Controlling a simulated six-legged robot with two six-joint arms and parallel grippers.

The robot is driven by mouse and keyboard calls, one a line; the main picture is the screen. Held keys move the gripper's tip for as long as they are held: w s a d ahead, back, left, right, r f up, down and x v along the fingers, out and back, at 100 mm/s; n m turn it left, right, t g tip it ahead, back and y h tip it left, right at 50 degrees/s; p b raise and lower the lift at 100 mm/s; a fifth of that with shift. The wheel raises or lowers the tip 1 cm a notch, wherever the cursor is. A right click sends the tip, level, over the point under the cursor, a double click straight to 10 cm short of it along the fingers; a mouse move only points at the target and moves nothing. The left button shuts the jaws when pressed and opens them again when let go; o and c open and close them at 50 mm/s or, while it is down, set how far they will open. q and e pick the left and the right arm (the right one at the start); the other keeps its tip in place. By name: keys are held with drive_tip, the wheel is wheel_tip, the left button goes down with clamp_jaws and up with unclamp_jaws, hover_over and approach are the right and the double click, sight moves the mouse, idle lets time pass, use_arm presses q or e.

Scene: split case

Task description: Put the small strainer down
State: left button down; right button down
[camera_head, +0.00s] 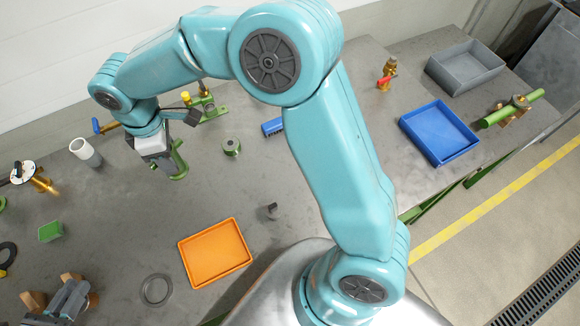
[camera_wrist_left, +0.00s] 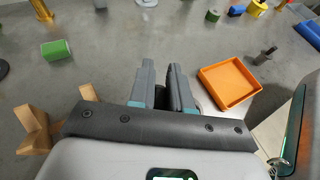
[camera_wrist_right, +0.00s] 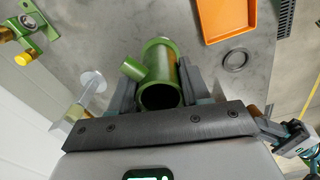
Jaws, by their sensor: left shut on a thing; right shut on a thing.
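The small strainer is a green tubular body with a short side branch, seen in the right wrist view (camera_wrist_right: 158,60). It also shows in the head view (camera_head: 179,162), below my right gripper (camera_head: 160,158), over the left part of the table. My right gripper's fingers are shut on its sides, its open end facing the wrist camera. It looks raised above the table. My left gripper (camera_head: 72,300) is low at the bottom left, near the table; its fingers (camera_wrist_left: 166,88) are close together on something dark that I cannot make out.
An orange tray (camera_head: 214,253) and a grey ring (camera_head: 157,290) lie near the front. Wooden blocks (camera_wrist_left: 36,130) lie beside my left gripper. A blue tray (camera_head: 440,132) is at right.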

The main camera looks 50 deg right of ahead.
use_arm(q)
drive_tip(key=shift+w+f+b, duration=0.1)
drive_tip(key=shift+f+b, duration=0.2)
drive_tip(key=shift+f, duration=0.3)
drive_tip(key=shift+f+b, duration=0.25)
drive_tip(key=shift+b, duration=0.25)
drive_tip(key=shift+a, duration=0.1)
use_arm(e)
drive_tip(key=s+d+r+m, duration=0.1)
drive_tip(key=s+d+m, duration=0.2)
drive_tip(key=s+d, duration=1.05)
drive_tip(key=s+d+r+m, duration=0.1)
drive_tip(key=s+d+m, duration=0.1)
drive_tip(key=s+d, duration=1.15)
use_arm(q)
drive_tip(key=shift+f, duration=0.2)
drive_tip(key=shift+f+b, duration=0.55)
drive_tip(key=shift+b, duration=0.15)
use_arm(e)
drive_tip(key=w+d+f, duration=0.1)
drive_tip(key=f, duration=0.5)
drive_tip(key=w+d+f, duration=0.1)
drive_tip(key=f, duration=0.6)
drive_tip(key=d+f, duration=0.1)
drive_tip(key=f, duration=0.6)
drive_tip(key=shift+w+d, duration=0.4)
drive_tip(key=shift+w+d+f, duration=0.1)
drive_tip(key=shift+f, duration=0.15)
